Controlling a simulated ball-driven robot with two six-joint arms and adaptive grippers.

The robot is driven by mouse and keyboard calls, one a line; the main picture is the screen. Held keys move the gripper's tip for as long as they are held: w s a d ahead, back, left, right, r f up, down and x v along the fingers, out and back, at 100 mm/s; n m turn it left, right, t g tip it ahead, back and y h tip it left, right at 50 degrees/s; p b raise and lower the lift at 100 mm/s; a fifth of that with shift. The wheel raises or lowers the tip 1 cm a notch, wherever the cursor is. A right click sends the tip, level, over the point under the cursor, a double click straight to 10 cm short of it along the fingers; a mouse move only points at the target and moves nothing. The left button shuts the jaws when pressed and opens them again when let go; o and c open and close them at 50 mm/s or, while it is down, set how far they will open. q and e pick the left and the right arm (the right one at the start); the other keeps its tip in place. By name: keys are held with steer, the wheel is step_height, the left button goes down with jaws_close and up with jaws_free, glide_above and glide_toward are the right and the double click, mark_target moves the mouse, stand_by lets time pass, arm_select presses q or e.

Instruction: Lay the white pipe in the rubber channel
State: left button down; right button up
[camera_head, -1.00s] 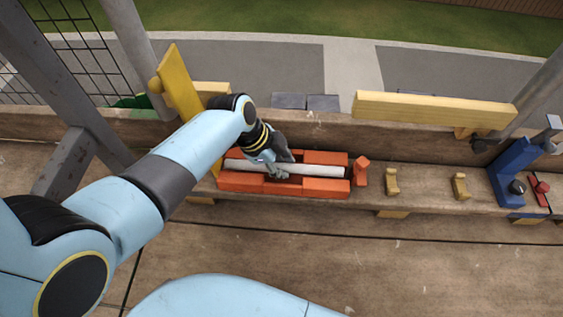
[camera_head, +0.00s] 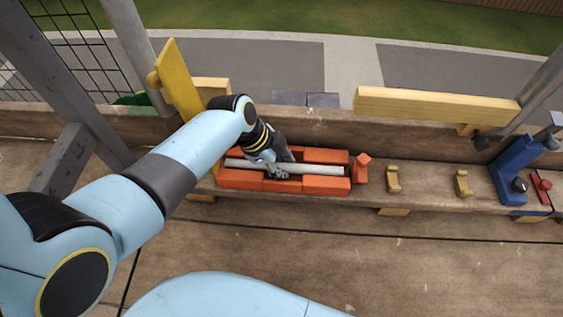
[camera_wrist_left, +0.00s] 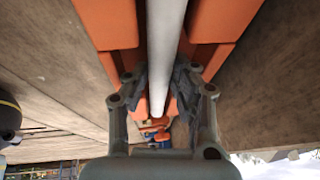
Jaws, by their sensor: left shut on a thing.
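The white pipe (camera_head: 316,168) lies lengthwise between the two rows of orange blocks of the rubber channel (camera_head: 325,186) on the plank. My left gripper (camera_head: 277,172) is over the left half of the channel, its fingers around the pipe. In the left wrist view the pipe (camera_wrist_left: 164,50) runs between the two fingers (camera_wrist_left: 160,90), with orange blocks (camera_wrist_left: 108,22) on both sides. The gripper is shut on the pipe. Whether the pipe touches the channel floor is hidden. My right gripper is not in view.
An orange piece (camera_head: 361,169) stands at the channel's right end. Two small yellow brackets (camera_head: 393,180) and a blue tool (camera_head: 514,170) are farther right on the plank. A yellow board (camera_head: 181,90) leans at the left, and a yellow beam (camera_head: 435,106) lies behind.

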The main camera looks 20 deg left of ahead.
arm_select(q)
steer(key=c, duration=1)
jaws_free()
steer(key=shift+r, duration=0.1)
